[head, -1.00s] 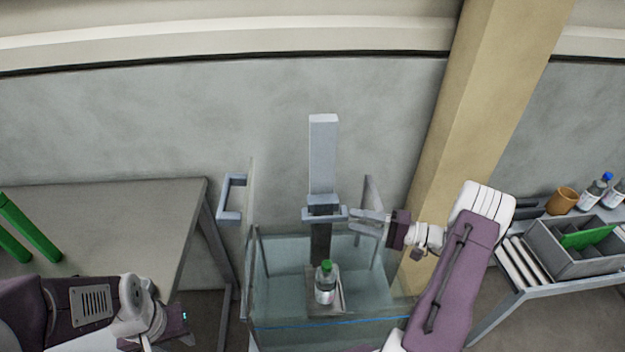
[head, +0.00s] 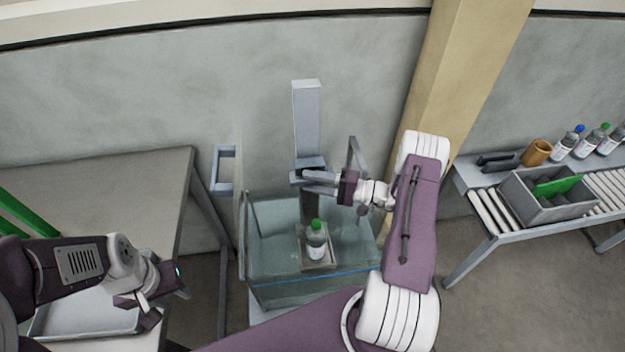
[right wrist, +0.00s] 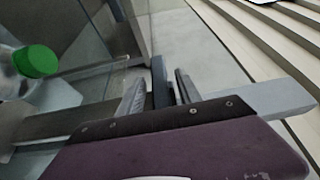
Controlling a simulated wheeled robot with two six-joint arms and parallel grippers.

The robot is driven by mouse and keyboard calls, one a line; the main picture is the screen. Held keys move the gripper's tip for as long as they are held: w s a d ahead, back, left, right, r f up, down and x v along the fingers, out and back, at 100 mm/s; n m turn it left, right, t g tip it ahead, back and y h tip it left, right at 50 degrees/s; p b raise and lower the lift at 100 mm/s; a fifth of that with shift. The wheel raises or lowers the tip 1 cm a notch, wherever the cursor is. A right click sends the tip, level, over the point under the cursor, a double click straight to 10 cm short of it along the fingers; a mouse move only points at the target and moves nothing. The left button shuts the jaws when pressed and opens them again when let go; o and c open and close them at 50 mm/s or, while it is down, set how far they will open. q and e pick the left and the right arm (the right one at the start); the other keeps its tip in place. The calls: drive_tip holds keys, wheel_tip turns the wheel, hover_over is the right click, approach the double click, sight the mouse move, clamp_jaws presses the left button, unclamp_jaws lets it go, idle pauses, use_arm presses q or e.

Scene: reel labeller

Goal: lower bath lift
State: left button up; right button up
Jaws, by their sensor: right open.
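The bath lift has a grey upright column (head: 306,115) with a carriage (head: 310,165) and a small platform (head: 322,266) below. A bottle with a green cap (head: 316,240) stands upright on the platform, within the glass bath (head: 275,292). My right gripper (head: 318,182) is at the carriage, with its fingers open. In the right wrist view, a dark bar (right wrist: 158,78) shows between the two fingers; whether they touch it I cannot tell. The green cap (right wrist: 36,61) is at left there. My left gripper (head: 140,308) is low at left, away from the lift; its jaw opening is unclear.
A grey table (head: 90,195) stands at left with green bars (head: 28,215) and a tray (head: 80,318). At right, a roller conveyor (head: 478,205) carries a divided grey crate (head: 550,205), with a brown cup (head: 537,153) and several bottles behind. A tan pillar (head: 450,75) stands behind my right arm.

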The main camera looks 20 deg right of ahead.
clamp_jaws()
idle(1.4)
